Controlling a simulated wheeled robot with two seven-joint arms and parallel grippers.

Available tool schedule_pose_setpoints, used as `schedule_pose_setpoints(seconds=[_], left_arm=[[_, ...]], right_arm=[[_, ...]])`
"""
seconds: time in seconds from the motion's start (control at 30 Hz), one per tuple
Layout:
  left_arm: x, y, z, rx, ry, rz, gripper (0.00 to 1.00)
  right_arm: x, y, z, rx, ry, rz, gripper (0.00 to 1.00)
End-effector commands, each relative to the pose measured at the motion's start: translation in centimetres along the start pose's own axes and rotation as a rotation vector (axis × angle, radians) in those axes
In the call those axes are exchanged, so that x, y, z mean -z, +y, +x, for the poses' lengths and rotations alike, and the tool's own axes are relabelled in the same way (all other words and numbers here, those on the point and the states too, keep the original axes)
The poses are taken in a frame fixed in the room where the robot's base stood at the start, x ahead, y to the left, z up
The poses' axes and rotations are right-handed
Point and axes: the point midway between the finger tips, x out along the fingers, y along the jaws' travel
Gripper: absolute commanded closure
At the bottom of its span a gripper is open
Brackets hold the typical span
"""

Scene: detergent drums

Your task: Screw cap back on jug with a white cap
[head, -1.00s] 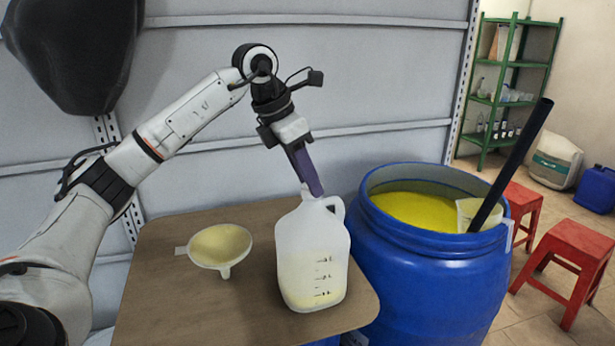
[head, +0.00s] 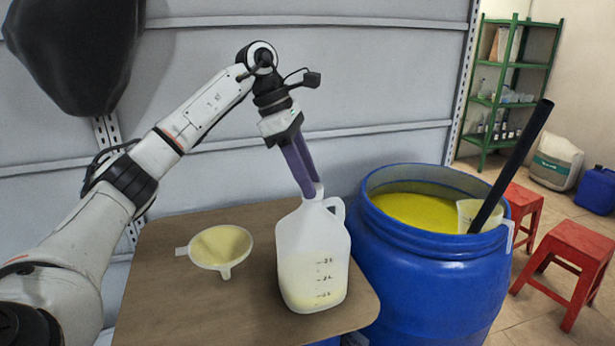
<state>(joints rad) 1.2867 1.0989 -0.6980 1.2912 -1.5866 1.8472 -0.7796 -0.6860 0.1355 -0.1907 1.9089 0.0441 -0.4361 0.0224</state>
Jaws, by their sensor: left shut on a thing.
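The translucent white jug (head: 309,245) stands upright on the brown table, partly filled with pale yellow liquid. Its handle is on the right side of its top. My left gripper (head: 314,190) reaches down from above, with its two purple fingers at the jug's mouth. It is shut on the white cap (head: 320,187), of which only a small white edge shows between and beside the fingertips. The cap sits at the top of the neck; how far it is threaded cannot be seen. My right gripper is not in view.
A cream funnel (head: 221,247) lies on the table (head: 170,300) left of the jug. A blue drum (head: 430,285) of yellow liquid stands close right, with a dark pole (head: 518,155) and a pale scoop (head: 470,212) in it. Red stools (head: 570,260) stand farther right.

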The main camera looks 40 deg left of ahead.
Motion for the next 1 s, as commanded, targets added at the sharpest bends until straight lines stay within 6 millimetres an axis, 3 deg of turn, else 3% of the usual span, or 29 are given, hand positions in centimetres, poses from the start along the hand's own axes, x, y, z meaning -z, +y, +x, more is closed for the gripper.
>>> schedule_pose_setpoints(seconds=[0.3,0.6,0.63,0.7,1.0], left_arm=[[0.04,0.24,0.47,0.154,0.007,0.339,0.91],[0.23,0.24,0.52,0.171,0.010,0.378,0.91],[0.24,0.24,0.52,0.171,0.010,0.377,0.65],[0.22,0.25,0.50,0.170,0.009,0.377,0.55],[0.04,0.35,0.18,0.162,0.003,0.378,0.55]], right_arm=[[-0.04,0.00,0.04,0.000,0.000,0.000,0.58],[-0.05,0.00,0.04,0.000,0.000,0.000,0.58],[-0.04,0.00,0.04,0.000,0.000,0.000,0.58],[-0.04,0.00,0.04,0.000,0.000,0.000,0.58],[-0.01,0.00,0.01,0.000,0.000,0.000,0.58]])
